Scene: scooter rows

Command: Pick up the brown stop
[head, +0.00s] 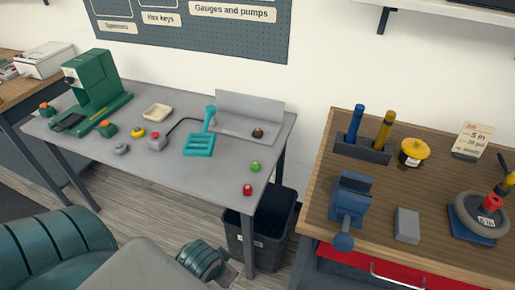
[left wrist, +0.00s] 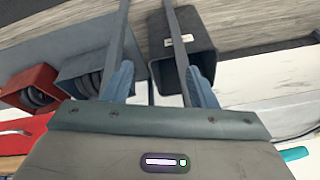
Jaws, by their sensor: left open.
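The brown stop (head: 258,132) is a small round dark-brown knob in the head view. It sits on the flat part of a grey angled metal plate (head: 228,123) near the back right of the grey table. In the left wrist view, my left gripper (left wrist: 146,10) has two long fingers standing apart with nothing between them. It points down past a dark bin on the floor. The brown stop does not show in the left wrist view. In the head view, teal and grey parts of my arm fill the lower left, and its fingertips cannot be made out. My right gripper is not in view.
Green (head: 255,167) and red (head: 247,190) knobs lie near the table's right edge. A green machine (head: 94,78) stands at the back left. A black bin (head: 268,222) stands below, before the wooden bench (head: 380,195).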

